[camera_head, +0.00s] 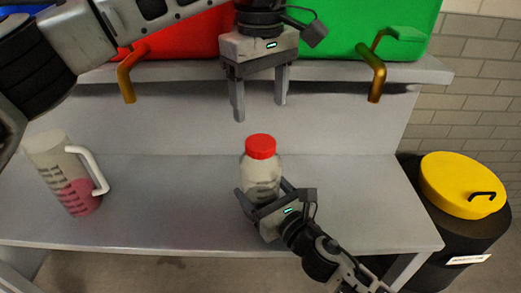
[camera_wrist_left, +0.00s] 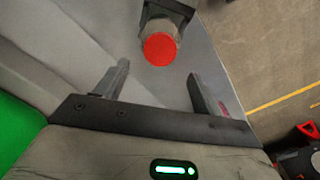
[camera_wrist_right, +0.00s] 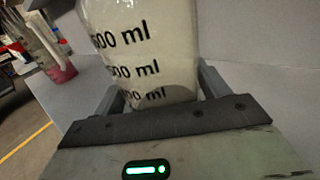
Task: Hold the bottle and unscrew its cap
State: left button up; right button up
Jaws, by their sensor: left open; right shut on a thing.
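The bottle (camera_head: 262,172) is whitish and translucent, with a red cap (camera_head: 261,146) on top. It stands upright on the grey bench. My right gripper (camera_head: 262,196) is shut around the lower part of the bottle from the front; the right wrist view shows the bottle's wall with ml marks (camera_wrist_right: 150,60) between the fingers. My left gripper (camera_head: 259,110) is open and empty, pointing down above and behind the cap. In the left wrist view the red cap (camera_wrist_left: 160,49) lies beyond the open fingertips, apart from them. The bottle's base is partly hidden by my right gripper.
A measuring jug (camera_head: 62,165) with pink liquid and a white handle stands at the left of the bench (camera_head: 160,215). A shelf (camera_head: 330,73) behind carries red and green containers with brass taps (camera_head: 376,80). A yellow-lidded black bin (camera_head: 460,185) stands at the right.

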aim_at(261, 142)
pick_arm(q)
jog(key=m, duration=0.6)
jog(key=shift+m, duration=0.7)
jog(key=shift+f, duration=0.25)
notch_tip(261, 142, down, 8)
jog(key=shift+r, duration=0.2)
